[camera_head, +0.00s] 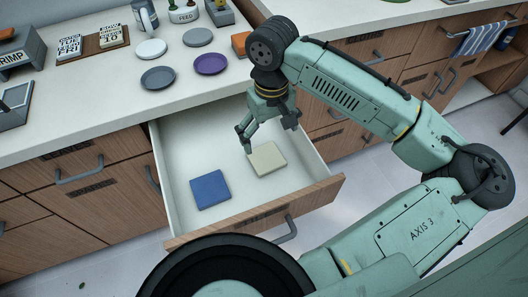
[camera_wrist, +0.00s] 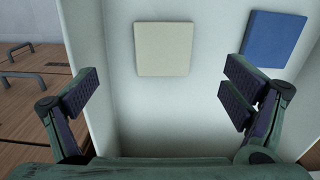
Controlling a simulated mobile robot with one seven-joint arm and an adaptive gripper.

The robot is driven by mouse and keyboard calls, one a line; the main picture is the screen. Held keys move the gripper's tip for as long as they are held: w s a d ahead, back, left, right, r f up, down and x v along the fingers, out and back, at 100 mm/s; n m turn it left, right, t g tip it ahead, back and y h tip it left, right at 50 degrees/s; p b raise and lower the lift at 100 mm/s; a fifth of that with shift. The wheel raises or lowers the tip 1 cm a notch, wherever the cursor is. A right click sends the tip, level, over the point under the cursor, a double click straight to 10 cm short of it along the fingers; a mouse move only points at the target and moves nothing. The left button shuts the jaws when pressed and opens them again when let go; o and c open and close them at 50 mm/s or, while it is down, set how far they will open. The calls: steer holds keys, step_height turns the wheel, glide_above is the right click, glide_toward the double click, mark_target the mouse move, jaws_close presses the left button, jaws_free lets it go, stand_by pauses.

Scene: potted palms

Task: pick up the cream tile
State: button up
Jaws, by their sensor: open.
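The cream tile (camera_head: 268,159) is a flat square lying on the floor of the open drawer (camera_head: 229,200). It also shows in the wrist view (camera_wrist: 164,49), beyond the fingertips and roughly between them, not touched. My gripper (camera_head: 270,138) is open and empty, above the drawer just behind the tile in the head view. Its two fingers show wide apart in the wrist view (camera_wrist: 158,90). A blue tile (camera_head: 210,189) lies in the same drawer to the left of the cream one; it appears at the upper right in the wrist view (camera_wrist: 272,38).
The drawer's wooden front (camera_head: 255,214) and side walls stand around the tiles. On the counter (camera_head: 110,95) behind are several round coasters, including a purple one (camera_head: 210,64), a mug (camera_head: 145,16) and a calendar block stand (camera_head: 93,43). The drawer floor is otherwise bare.

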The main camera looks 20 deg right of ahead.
mark_target(267, 158)
step_height(267, 158, down, 4)
steer(key=shift+a, duration=0.1)
steer(key=f, duration=0.5)
steer(key=shift+w+a+p, duration=0.2)
steer(key=shift+w+p, duration=0.05)
steer(key=shift+p, duration=0.15)
steer(key=c, duration=1.4)
